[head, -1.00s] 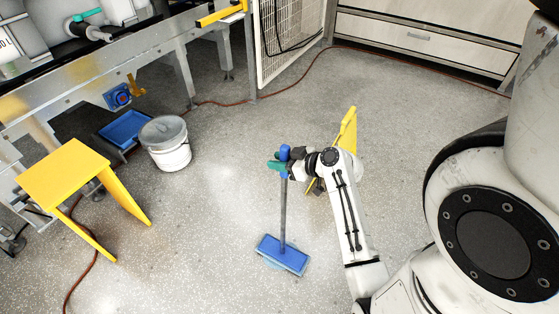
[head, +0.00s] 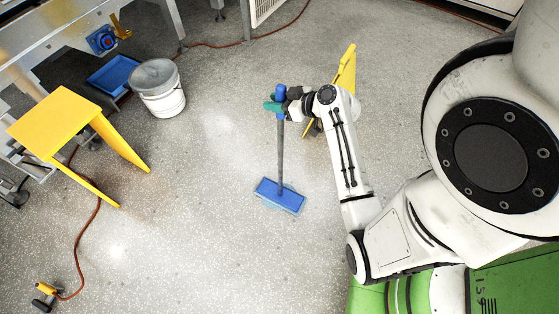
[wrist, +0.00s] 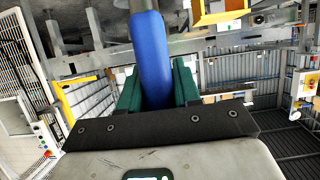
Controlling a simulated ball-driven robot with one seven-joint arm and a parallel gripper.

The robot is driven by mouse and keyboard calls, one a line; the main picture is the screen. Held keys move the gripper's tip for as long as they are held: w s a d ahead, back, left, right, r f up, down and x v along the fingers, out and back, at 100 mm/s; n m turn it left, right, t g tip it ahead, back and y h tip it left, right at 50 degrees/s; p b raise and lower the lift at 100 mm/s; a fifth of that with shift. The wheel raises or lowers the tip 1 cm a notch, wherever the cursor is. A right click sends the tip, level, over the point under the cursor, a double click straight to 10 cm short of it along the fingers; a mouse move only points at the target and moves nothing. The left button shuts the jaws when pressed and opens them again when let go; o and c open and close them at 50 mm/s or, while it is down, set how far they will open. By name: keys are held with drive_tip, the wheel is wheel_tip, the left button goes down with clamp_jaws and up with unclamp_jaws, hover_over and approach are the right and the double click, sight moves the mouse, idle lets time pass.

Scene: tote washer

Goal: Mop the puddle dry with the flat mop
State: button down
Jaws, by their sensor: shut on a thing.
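The flat mop has a blue rectangular head (head: 280,196), a grey pole (head: 281,155) and a blue grip at the top. In the head view it stands nearly upright, its head at or close to the floor; contact is hard to tell. My gripper (head: 275,105), with green fingers, is shut on the blue grip. In the wrist view the blue grip (wrist: 150,60) rises between the green fingers (wrist: 155,88). No puddle outline is clear; pale shiny patches (head: 225,130) on the speckled floor could be water or reflected light.
A yellow folded floor sign (head: 345,72) stands behind my arm. At left are a yellow step stool (head: 55,122), a lidded white bucket (head: 162,98) and a blue tray (head: 113,77). A red-brown hose (head: 83,235) ends at a yellow-handled tool (head: 45,293). Floor around the mop head is clear.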

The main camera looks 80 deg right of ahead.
drive_tip(key=shift+w+r, duration=0.1)
drive_tip(key=shift+r, duration=0.05)
drive_tip(key=w+d+b, duration=0.2)
drive_tip(key=w, duration=0.8)
drive_tip(key=shift+w+d, duration=0.3)
drive_tip(key=shift+w, duration=0.05)
idle(0.3)
